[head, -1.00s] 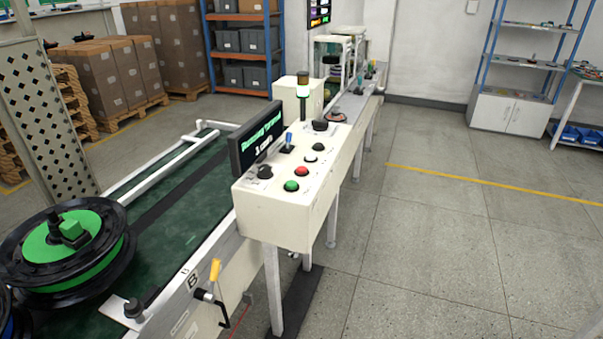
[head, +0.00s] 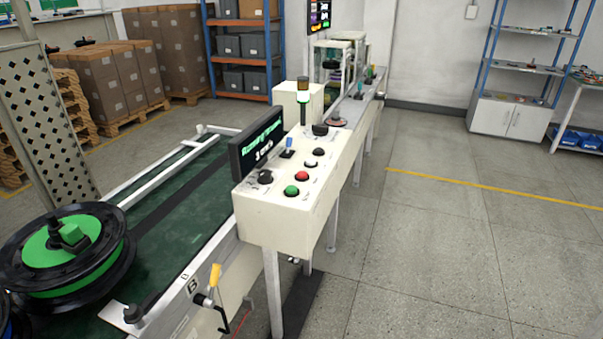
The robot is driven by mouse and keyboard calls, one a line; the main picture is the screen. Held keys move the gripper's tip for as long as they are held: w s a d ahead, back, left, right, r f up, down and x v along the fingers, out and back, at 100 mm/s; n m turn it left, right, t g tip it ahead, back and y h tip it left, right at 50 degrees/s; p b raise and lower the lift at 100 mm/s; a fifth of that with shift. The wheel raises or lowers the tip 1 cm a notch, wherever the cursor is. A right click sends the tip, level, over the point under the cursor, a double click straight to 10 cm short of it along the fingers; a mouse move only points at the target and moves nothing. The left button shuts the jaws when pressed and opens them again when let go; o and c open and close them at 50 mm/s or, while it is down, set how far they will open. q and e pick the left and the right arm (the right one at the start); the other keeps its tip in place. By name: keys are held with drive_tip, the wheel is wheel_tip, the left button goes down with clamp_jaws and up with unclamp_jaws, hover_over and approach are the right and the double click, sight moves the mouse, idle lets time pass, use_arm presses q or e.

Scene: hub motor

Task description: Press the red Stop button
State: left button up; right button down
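The red Stop button (head: 302,176) is on the sloped top of a cream control box (head: 285,222). A green button (head: 291,190) is just in front of it and a white button (head: 310,165) just behind it. A black knob (head: 265,177) is to its left. A dark display (head: 257,146) on the box's left edge shows green "Running forward" text and a white speed line. Neither of my grippers is in view.
A conveyor with a dark green belt (head: 160,215) runs left of the box. A black-and-green hub motor (head: 66,250) lies on it at the lower left. The floor (head: 430,250) to the right is clear.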

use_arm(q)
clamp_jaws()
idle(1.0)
